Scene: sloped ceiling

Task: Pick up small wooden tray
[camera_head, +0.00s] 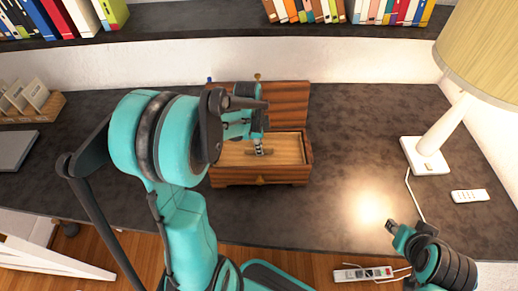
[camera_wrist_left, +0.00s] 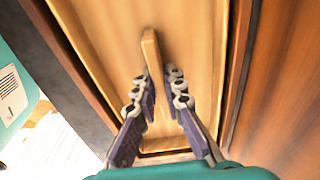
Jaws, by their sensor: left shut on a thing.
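The small wooden tray (camera_head: 287,150) is light wood and sits inside an open dark wooden box (camera_head: 235,178) on the desk. In the left wrist view the tray (camera_wrist_left: 105,45) shows a raised narrow handle (camera_wrist_left: 151,48) along its middle. My left gripper (camera_head: 258,149) reaches down into the box from above. In the left wrist view my left gripper (camera_wrist_left: 154,90) has its fingers on both sides of the handle and is shut on it. The exact contact is partly hidden by the fingers. My right gripper (camera_head: 401,236) is at the lower right, away from the box; its jaws are unclear.
The box's lid (camera_head: 292,100) stands open behind it. A lamp (camera_head: 425,155) and a white remote (camera_head: 470,196) are at the right. A laptop (camera_head: 14,148) and a wooden holder (camera_head: 30,105) are at the left. A shelf of books (camera_head: 350,10) runs along the back. Desk right of the box is clear.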

